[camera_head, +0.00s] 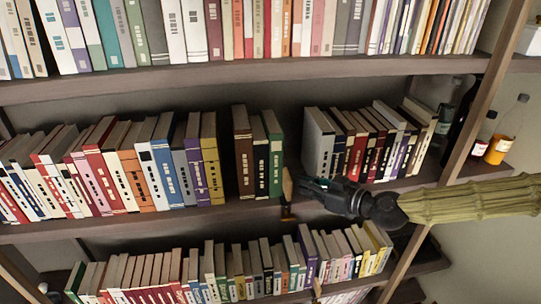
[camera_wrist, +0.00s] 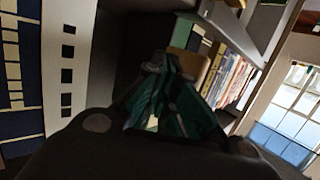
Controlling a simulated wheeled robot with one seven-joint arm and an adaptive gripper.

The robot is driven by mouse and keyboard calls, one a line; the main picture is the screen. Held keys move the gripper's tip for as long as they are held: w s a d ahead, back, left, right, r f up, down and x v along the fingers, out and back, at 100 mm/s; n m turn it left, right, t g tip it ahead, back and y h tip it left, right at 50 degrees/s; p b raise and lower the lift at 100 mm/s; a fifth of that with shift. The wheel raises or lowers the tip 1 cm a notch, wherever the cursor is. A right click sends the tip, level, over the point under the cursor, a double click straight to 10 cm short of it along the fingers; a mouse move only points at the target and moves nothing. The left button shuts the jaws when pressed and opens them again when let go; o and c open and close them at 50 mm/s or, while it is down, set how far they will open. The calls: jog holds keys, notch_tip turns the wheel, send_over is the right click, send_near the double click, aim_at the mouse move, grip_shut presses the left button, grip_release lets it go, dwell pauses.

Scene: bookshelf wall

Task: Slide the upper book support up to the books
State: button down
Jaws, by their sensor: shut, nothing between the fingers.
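The upper book support (camera_head: 287,186) is a tan upright plate on the middle shelf, just right of a short group of books ending in a green book (camera_head: 273,152). It stands close to the green book; I cannot tell if they touch. My gripper (camera_head: 303,184) reaches in from the right, fingertips beside the support's right side. It is shut and holds nothing. In the wrist view the shut fingers (camera_wrist: 170,70) point into the shelf, with the tan support (camera_wrist: 213,62) just beyond them. Whether the fingertips touch it is unclear.
More books (camera_head: 345,140) stand on the middle shelf behind and right of my gripper. A lower tan support (camera_head: 317,287) shows on the bottom shelf. Bottles and an orange jar (camera_head: 497,149) stand at the right, near the shelf's upright post (camera_head: 480,100).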

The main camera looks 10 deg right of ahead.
aim_at(286, 188)
jog(key=shift+a+b, duration=0.8)
jog(key=shift+a, duration=2.4)
jog(key=shift+d, duration=0.2)
jog(key=shift+d, duration=1.8)
jog(key=v, duration=0.7)
jog(key=shift+d, duration=0.15)
jog(key=shift+s, duration=0.2)
